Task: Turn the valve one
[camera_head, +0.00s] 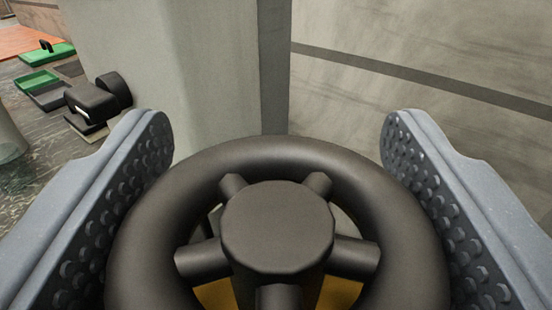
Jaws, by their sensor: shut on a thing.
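The valve wheel (278,153) is dark grey, with a thick round rim, a faceted hub (277,225) and several spokes. It fills the lower middle of the head camera view, and its near edge is cut off by the frame. Yellow parts show below it between the spokes. My gripper (278,150) has one studded finger on each side of the wheel, left and right. The fingers are shut on the rim across its width. The exact contact spots lie low in the picture and are partly hidden.
A pale grey column (180,70) stands just behind the wheel. A grey wall (430,80) with a dark stripe fills the right. At the far left, a black device (97,100) and green trays (38,80) lie on a dark marbled surface.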

